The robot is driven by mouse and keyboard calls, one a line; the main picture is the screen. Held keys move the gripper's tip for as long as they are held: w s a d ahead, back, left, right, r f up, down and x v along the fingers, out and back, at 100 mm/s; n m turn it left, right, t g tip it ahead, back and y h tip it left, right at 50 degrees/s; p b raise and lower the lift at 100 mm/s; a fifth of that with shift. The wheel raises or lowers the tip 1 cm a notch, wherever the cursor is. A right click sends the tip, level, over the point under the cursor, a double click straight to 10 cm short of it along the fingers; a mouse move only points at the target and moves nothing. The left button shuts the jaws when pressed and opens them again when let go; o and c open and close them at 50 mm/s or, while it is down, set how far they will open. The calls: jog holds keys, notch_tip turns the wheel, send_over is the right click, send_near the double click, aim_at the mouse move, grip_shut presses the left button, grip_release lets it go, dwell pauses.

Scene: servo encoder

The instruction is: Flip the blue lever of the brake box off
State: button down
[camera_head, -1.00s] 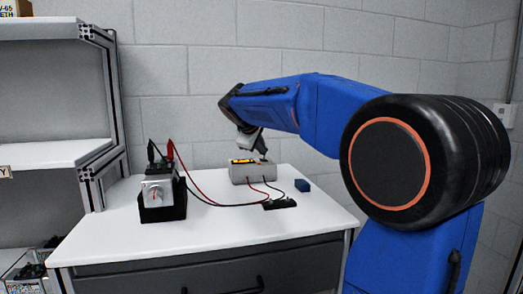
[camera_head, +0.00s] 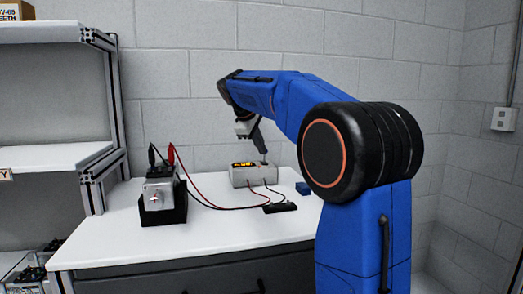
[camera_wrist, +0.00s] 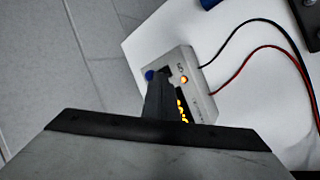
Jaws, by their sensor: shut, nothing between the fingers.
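The brake box (camera_head: 254,176) is a light grey box on the white table, with a yellow lit display on its top. In the wrist view the box (camera_wrist: 195,75) shows an orange light, a lit display partly hidden by my gripper, and a round blue part (camera_wrist: 149,75) near one corner, which may be the blue lever. Its position, on or off, cannot be told. My gripper (camera_head: 264,158) is shut and empty, pointing down at the right part of the box top. In the wrist view its fingertips are close to the blue part; contact cannot be told.
A small blue block (camera_head: 303,188) lies right of the box. A shelf (camera_head: 60,158) stands at the left.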

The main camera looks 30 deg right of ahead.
jog(key=shift+w+d+r+g, duration=0.1)
jog(key=shift+w+r+g, duration=0.05)
jog(key=shift+w+g, duration=0.3)
jog(key=shift+w+d+r, duration=0.15)
jog(key=shift+w+d, duration=0.05)
jog(key=shift+w, duration=0.4)
jog(key=shift+w+d+r, duration=0.1)
jog(key=shift+w+d, duration=0.05)
jog(key=shift+w, duration=0.4)
jog(key=shift+r, duration=0.1)
jog(key=shift+r, duration=0.7)
jog(key=w+v, duration=0.2)
jog(key=v, duration=1)
jog(key=shift+r, duration=0.55)
